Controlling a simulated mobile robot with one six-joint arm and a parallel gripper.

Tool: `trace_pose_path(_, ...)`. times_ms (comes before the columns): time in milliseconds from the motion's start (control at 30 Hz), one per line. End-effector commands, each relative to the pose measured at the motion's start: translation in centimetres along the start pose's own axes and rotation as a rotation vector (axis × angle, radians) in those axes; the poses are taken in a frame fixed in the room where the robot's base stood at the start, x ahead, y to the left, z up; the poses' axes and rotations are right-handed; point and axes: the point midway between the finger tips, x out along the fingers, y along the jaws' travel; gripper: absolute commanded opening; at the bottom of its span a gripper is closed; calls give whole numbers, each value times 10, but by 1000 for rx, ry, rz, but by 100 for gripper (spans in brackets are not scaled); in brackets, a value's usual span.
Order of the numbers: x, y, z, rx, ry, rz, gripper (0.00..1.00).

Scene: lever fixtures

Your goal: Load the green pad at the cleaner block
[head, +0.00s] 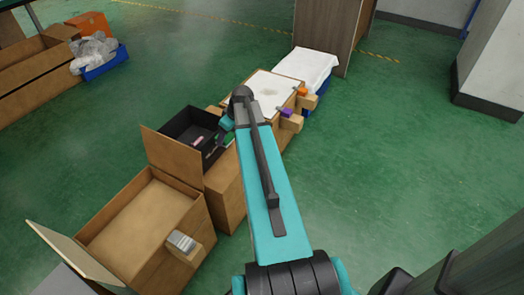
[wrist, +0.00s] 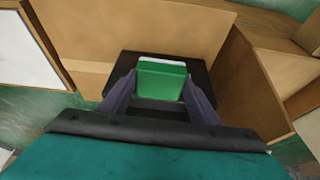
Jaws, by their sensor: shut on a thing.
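The green pad (wrist: 162,82) is between the two fingers of my gripper (wrist: 160,95) in the wrist view, with a pale upper edge. My gripper is shut on it. In the head view my gripper (head: 222,134) is at the right side of an open black-lined box (head: 180,122), and only a sliver of green (head: 228,138) shows there beside my arm. In the wrist view a dark surface (wrist: 140,62) lies behind the pad. Whether the pad touches it I cannot tell. Which fixture is the cleaner block I cannot tell.
A pink piece (head: 197,141) lies in the black-lined box. An open wooden box (head: 135,220) with a grey block (head: 181,241) on its side stands in front. A white-topped unit with an orange lever (head: 302,91) and purple lever (head: 286,112) stands behind.

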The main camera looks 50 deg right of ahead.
Motion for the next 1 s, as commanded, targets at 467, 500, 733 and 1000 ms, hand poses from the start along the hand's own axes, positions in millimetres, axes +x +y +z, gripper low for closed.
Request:
trace_pose_path(467, 47, 80, 131, -24, -1, -11, 38)
trace_pose_path(500, 49, 82, 137, -25, 0, -11, 38)
trace_pose_path(733, 52, 87, 149, -29, 0, -12, 38)
trace_pose_path(1000, 52, 87, 149, -29, 0, -12, 38)
